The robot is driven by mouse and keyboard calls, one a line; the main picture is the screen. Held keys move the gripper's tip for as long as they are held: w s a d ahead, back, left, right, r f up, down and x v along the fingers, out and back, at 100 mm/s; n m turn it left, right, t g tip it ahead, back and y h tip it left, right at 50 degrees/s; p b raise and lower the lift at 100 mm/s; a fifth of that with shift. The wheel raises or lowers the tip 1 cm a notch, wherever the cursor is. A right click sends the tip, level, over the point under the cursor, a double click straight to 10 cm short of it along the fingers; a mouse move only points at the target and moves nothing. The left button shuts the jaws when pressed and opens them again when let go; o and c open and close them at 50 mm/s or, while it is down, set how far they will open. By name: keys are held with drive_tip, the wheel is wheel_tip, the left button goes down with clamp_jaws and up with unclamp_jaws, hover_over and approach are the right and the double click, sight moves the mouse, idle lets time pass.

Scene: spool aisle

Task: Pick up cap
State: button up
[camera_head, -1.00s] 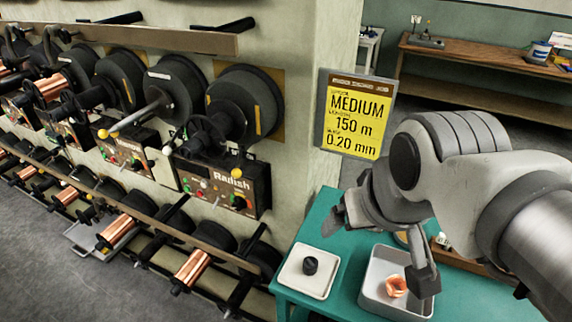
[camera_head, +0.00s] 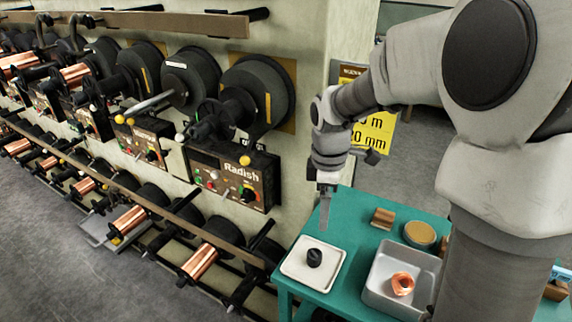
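A small black cap (camera_head: 314,257) sits on a white square tray (camera_head: 297,271) at the left front of the teal table. My gripper (camera_head: 324,222) hangs above and slightly behind the cap, pointing down and apart from it. Its fingers show edge-on, so I cannot tell whether they are open or shut. I see nothing held between them.
The teal table (camera_head: 357,213) also bears a grey bin (camera_head: 375,283) with a copper coil (camera_head: 402,283), a round tan-topped container (camera_head: 420,234) and a small brown block (camera_head: 382,217).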

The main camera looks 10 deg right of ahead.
wheel_tip(320, 180, down, 2)
drive_tip(key=w+n, duration=0.1)
approach(315, 253)
drive_tip(key=f, duration=0.3)
drive_tip(key=f+b, duration=0.1)
drive_tip(key=f, duration=0.1)
drive_tip(key=shift+s+d, duration=0.2)
drive_tip(key=shift+d, duration=0.1)
drive_tip(key=shift+w+a+f, duration=0.15)
drive_tip(key=shift+w+f, duration=0.05)
drive_tip(key=shift+f, duration=1.2)
drive_tip(key=shift+w+a+f, duration=0.1)
drive_tip(key=shift+w+f, duration=0.05)
drive_tip(key=shift+f, duration=1.25)
clamp_jaws()
